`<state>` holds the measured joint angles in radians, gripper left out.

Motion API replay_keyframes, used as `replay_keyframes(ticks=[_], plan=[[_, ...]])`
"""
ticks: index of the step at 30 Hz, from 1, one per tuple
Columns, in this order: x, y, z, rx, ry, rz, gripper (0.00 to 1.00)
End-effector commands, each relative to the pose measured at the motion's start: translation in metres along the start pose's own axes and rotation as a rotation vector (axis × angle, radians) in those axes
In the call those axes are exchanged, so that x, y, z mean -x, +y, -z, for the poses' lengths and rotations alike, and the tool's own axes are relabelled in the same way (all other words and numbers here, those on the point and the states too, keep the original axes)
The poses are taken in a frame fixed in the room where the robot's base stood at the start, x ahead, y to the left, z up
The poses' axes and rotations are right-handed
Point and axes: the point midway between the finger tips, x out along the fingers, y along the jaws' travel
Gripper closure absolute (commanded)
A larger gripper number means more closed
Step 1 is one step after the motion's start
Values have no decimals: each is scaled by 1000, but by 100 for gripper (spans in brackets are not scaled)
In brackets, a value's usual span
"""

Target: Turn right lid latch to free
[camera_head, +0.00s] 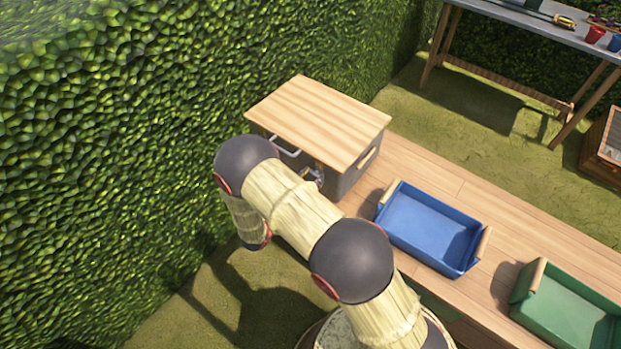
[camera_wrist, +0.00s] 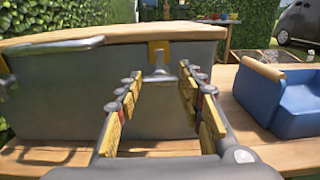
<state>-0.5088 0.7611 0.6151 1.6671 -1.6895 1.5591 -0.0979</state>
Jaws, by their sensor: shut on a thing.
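A grey box (camera_head: 349,181) with a flat wooden lid (camera_head: 318,117) stands on the wooden bench. In the wrist view the box front (camera_wrist: 90,98) fills the left and middle. The right lid latch (camera_wrist: 160,75) is a small grey metal piece below a yellow plate (camera_wrist: 158,50) at the lid's edge. My gripper (camera_wrist: 161,77) reaches to the box front with a finger on each side of the latch, shut on it. The exact finger contact is hard to see. In the head view my arm hides most of the gripper and the latch.
A grey bar handle (camera_wrist: 55,46) sticks out from the lid front, left of my gripper. A blue tray (camera_head: 430,229) stands right of the box, then a green tray (camera_head: 565,308). A hedge (camera_head: 110,140) rises close on the left. A table (camera_head: 540,25) stands behind.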

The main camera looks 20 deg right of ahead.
Motion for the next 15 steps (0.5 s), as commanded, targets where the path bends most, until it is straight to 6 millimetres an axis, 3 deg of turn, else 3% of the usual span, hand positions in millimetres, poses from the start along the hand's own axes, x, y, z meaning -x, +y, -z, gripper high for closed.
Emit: replay_keyframes(ticks=[7,15], plan=[[0,0,0,-1,0,-1,88],[0,0,-1,26,0,-1,88]])
